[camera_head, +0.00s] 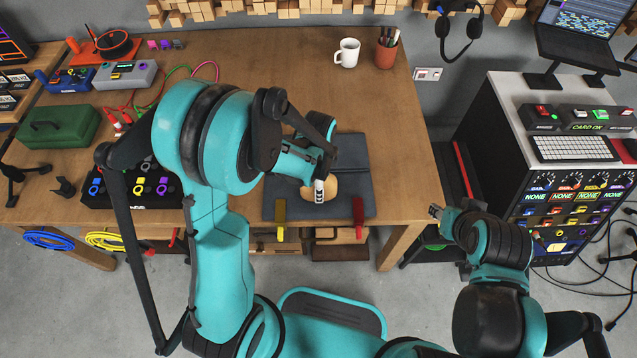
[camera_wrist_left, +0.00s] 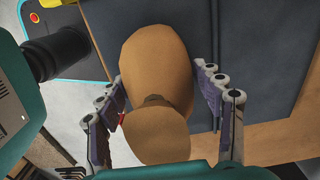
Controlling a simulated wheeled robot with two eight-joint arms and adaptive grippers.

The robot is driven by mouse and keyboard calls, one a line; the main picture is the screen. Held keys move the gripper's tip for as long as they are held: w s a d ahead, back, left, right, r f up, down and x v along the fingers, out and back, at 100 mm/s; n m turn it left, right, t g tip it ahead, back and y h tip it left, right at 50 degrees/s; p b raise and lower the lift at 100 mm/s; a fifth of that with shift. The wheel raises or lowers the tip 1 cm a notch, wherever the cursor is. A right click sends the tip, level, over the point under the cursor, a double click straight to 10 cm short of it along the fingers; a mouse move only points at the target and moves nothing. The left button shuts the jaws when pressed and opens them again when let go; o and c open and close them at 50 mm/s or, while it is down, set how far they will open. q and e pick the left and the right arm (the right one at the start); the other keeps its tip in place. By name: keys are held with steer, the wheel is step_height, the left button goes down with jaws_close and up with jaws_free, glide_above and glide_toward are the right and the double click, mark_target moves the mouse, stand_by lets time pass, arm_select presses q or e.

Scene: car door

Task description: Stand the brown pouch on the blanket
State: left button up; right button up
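The brown pouch (camera_head: 335,187) is over the dark grey-blue blanket (camera_head: 350,150), near its front edge, partly hidden by my left gripper (camera_head: 319,190). In the left wrist view the pouch (camera_wrist_left: 155,60) shows a rounded body and a narrowed neck with a flared end. My left gripper's fingers (camera_wrist_left: 160,95) are spread on either side of it, with a visible gap on the right. Whether the left one touches, and whether the pouch is upright, I cannot tell. My right gripper (camera_head: 436,210) is off the table's right edge, apparently empty; its opening is too small to judge.
A yellow clamp (camera_head: 280,220) and a red clamp (camera_head: 358,215) sit at the blanket's front edge. A white mug (camera_head: 347,53) and a pen cup (camera_head: 386,48) stand behind. A green case (camera_head: 58,127) is far left. The table right of the blanket is clear.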

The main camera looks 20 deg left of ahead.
arm_select(q)
steer(key=shift+r, duration=0.15)
steer(key=shift+r+p, duration=0.25)
steer(key=shift+p, duration=0.05)
step_height(320, 180, up, 11)
steer(key=p, duration=0.4)
steer(key=shift+s+a+r, duration=0.1)
steer(key=shift+s+r, duration=0.05)
steer(key=shift+r, duration=0.5)
steer(key=s+a+r+n+t, duration=0.2)
steer(key=s+r+n+t, duration=0.1)
steer(key=s+r+n, duration=0.2)
steer(key=s+a+r+n+t, duration=0.2)
steer(key=s+r+n+t, duration=0.2)
steer(key=n, duration=0.5)
steer(key=shift+s+a+r+n, duration=0.3)
steer(key=shift+s+r, duration=0.2)
steer(key=shift+r, duration=0.2)
steer(key=shift+f+b, duration=0.85)
steer(key=shift+f, duration=0.05)
